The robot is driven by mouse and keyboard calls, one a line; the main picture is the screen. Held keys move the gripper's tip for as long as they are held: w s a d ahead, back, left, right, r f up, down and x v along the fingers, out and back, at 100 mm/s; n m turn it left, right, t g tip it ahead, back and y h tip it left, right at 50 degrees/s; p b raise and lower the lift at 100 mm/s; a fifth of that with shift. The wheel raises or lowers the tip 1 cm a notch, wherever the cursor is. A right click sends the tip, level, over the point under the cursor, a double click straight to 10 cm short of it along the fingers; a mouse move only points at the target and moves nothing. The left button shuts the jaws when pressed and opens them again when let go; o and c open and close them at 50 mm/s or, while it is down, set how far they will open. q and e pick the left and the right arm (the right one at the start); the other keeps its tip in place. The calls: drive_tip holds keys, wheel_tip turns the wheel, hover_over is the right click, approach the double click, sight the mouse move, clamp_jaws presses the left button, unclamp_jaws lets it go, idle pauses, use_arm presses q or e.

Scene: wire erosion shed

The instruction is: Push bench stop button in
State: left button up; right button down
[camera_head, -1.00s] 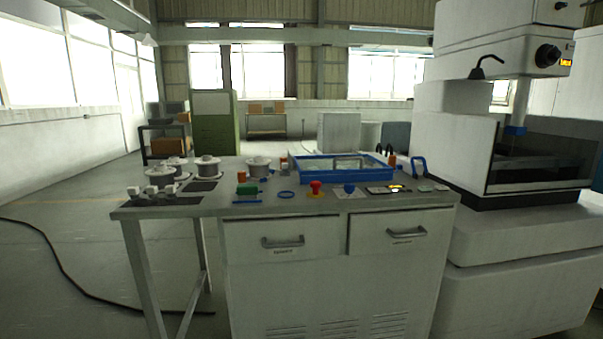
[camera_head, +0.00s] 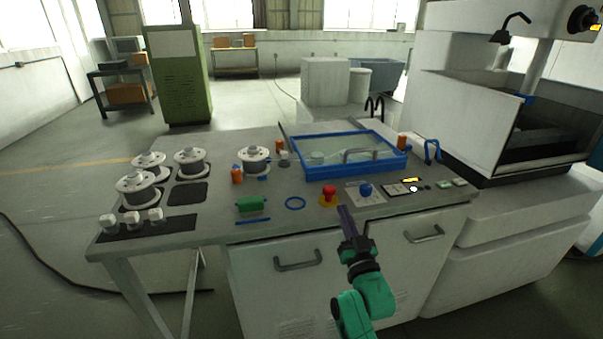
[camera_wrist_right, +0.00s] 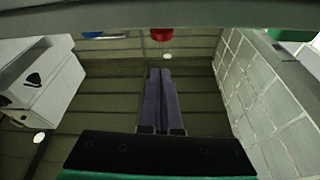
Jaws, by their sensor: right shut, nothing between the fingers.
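The bench stop button (camera_head: 330,192) is a red mushroom head on a yellow base, near the front edge of the grey bench top (camera_head: 215,221). My right gripper (camera_head: 343,209) is shut and empty, its dark fingers together. In the head view its tips are just below and slightly right of the button, apparently apart from it; the exact gap is hard to judge. In the right wrist view, the closed fingers (camera_wrist_right: 160,73) point toward a red shape (camera_wrist_right: 161,34), likely the button, with a visible gap. My left gripper is not in view.
Wire spools (camera_head: 190,161) stand on the left. A white machine (camera_head: 500,215) borders the bench's right side.

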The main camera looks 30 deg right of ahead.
drive_tip(key=r, duration=0.2)
wheel_tip(320, 180, up, 3)
drive_tip(key=p, duration=0.2)
hover_over(329, 194)
drive_tip(key=s, duration=0.2)
drive_tip(key=shift+w+d+r, duration=0.1)
drive_tip(key=shift+d+r, duration=0.05)
drive_tip(key=shift+d, duration=0.3)
drive_tip(key=f, duration=0.1)
drive_tip(key=w+f, duration=0.1)
drive_tip(key=f, duration=0.1)
drive_tip(key=shift+f, duration=0.25)
drive_tip(key=shift+s+a+f, duration=0.1)
drive_tip(key=shift+f, duration=0.2)
drive_tip(key=shift+f, duration=0.15)
